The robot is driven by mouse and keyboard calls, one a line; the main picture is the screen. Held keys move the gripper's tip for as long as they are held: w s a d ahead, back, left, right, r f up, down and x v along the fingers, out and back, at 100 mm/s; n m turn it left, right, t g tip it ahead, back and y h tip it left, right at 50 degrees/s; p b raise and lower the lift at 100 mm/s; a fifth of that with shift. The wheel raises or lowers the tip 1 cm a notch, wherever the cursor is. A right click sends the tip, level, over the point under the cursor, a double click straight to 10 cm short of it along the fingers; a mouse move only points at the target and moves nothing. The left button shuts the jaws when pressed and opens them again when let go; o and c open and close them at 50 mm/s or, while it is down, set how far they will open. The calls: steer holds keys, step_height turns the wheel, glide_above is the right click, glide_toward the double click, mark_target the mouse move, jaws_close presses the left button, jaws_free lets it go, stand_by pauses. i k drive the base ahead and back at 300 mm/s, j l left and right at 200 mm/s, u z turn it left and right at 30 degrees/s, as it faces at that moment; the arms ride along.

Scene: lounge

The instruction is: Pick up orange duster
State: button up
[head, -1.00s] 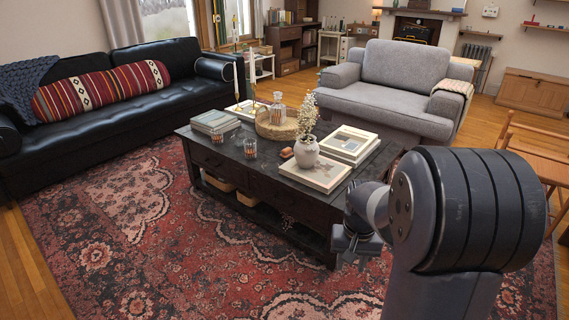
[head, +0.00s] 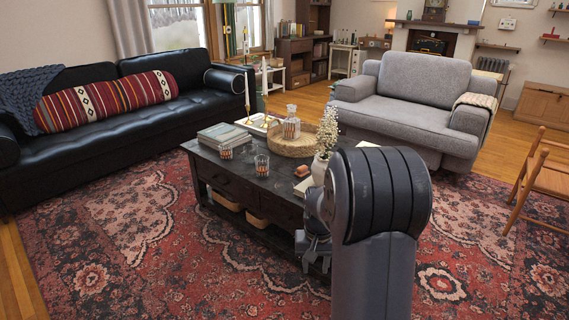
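I see nothing that I can clearly make out as an orange duster. A small orange-brown object (head: 302,171) lies on the dark coffee table (head: 270,184), left of the white vase; it is too small to tell what it is. My gripper (head: 312,252) hangs at the near side of the table, in front of its edge and lower than the top. It is small and partly hidden by my arm, so whether it is open or shut does not show. My arm hides the table's right end.
The table also bears books (head: 223,135), glass tumblers (head: 262,165), a decanter (head: 291,124) on a woven tray (head: 290,147) and a vase (head: 320,168) of flowers. A black sofa (head: 130,115), grey armchair (head: 415,95) and wooden chair (head: 545,175) stand around. Open rug (head: 150,260) lies in front.

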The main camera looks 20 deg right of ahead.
mark_target(301, 172)
steer(key=i+u, duration=0.35)
steer(key=i, duration=0.45)
steer(key=i+l+u, duration=0.1)
steer(key=i+u, duration=0.25)
steer(key=i, duration=0.45)
steer(key=i+z, duration=0.4)
steer(key=i+j+z, duration=0.1)
steer(key=i+z, duration=0.3)
steer(key=i+l+z, duration=0.15)
steer(key=z, duration=0.3)
steer(key=i+z, duration=0.25)
steer(key=z, duration=0.2)
steer(key=i+z, duration=0.2)
steer(key=z, duration=0.3)
